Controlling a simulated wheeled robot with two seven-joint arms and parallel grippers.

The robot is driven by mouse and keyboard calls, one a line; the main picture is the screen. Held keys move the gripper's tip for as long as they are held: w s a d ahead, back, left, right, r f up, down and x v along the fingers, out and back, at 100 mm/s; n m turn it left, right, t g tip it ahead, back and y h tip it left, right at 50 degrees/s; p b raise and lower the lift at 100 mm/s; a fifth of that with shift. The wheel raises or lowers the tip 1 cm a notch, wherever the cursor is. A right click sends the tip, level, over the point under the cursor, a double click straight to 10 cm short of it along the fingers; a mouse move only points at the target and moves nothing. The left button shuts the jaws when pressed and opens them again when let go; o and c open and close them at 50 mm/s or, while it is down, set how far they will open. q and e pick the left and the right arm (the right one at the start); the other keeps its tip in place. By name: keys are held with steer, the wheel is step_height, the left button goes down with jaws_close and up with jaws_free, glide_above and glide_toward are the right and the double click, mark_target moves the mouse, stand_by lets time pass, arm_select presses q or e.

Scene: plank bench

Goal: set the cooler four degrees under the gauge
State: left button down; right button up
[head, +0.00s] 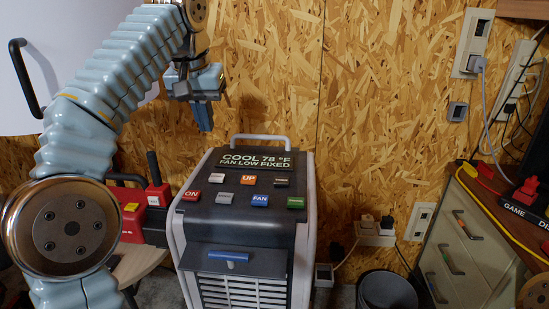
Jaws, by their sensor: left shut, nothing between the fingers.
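The cooler (240,232) stands on the floor at centre, a dark and light-grey box with a carry handle. Its display (254,162) reads "COOL 78 °F FAN LOW FIXED". Below the display is an orange UP button (248,180), with a red ON button (192,195), a blue FAN button (260,200) and others whose labels are too small to read. No gauge with a readable value shows; a small grey square device (457,112) hangs on the wall. My left gripper (204,120) is shut and empty, above and behind the cooler's left top edge, apart from the buttons.
A grey drawer cabinet (462,245) stands at right, with cables and red items on top. A dark bin (387,291) is right of the cooler. Red cases (130,215) sit at left. A power strip (375,238) is on the chipboard wall behind. The space above the cooler's panel is clear.

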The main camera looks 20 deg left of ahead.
mark_target(218, 176)
arm_select(q)
steer(key=shift+r, duration=0.1)
stand_by(0.3)
steer(key=shift+r, duration=0.55)
steer(key=x, duration=0.8)
steer(key=s+x, duration=0.1)
steer(key=x, duration=0.4)
steer(key=shift+f, duration=0.1)
steer(key=shift+d+f, duration=0.1)
steer(key=shift+f, duration=0.45)
